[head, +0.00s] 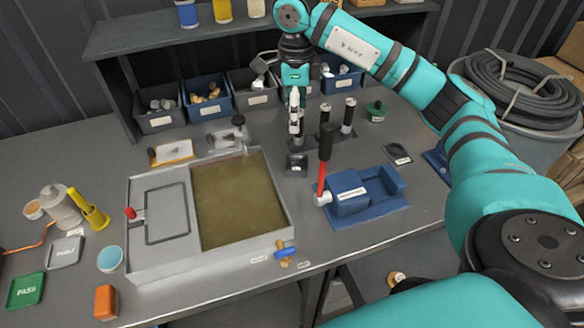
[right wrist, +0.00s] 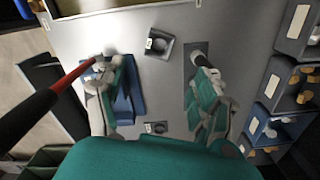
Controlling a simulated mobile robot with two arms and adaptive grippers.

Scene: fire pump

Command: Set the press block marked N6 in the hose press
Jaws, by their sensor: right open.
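The blue hose press (head: 352,200) stands on the bench right of the tray; it also shows at left in the right wrist view (right wrist: 128,95). A red-and-black lever (head: 325,155) rises at its left side. A small dark square block (head: 297,165) lies left of the press, and another (head: 397,153) lies behind it; both show in the right wrist view (right wrist: 158,43) (right wrist: 155,128). I cannot read N6 on either. My right gripper (head: 295,108) is open and empty above the bench, behind the press, its fingers wide apart (right wrist: 157,88). My left gripper is out of view.
Black cylinders (head: 349,116) stand upright on a dark strip near my right gripper. A grey tray (head: 165,262) fills the bench's left middle. Bins (head: 206,97) line the back under a shelf (head: 180,30).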

